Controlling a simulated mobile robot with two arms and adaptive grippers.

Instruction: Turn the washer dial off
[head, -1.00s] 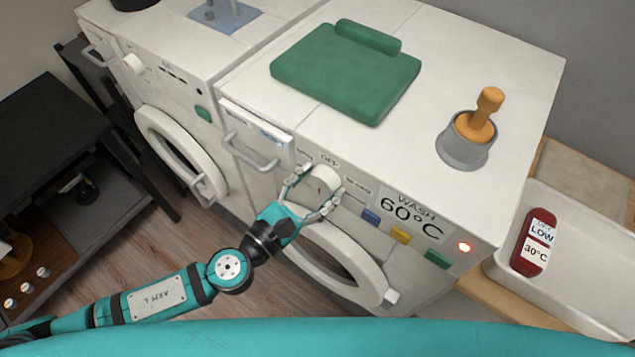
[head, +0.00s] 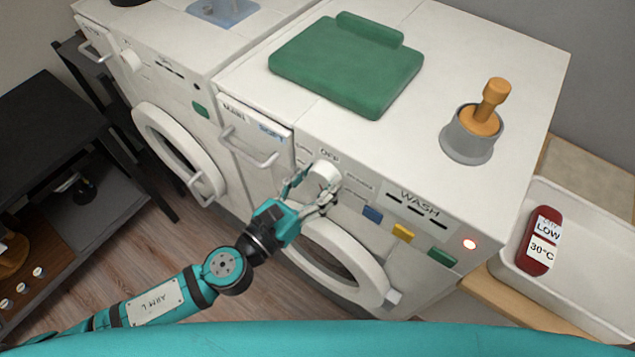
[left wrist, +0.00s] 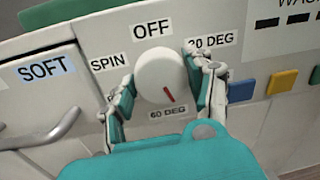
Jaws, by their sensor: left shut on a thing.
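The washer dial (head: 325,174) is a round white knob on the front panel of the right-hand machine. It also shows in the left wrist view (left wrist: 158,72), with labels OFF above, SPIN at left, a partly covered DEG label at right and 60 DEG below. Its red mark points down and slightly right, near 60 DEG and away from OFF. My left gripper (head: 310,192) is shut on the dial, one finger on each side. The washer display (head: 420,212) reads WASH with dark dashes. My right gripper is not in view.
A drawer handle (head: 250,150) is left of the dial, and the round door (head: 375,285) is below.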

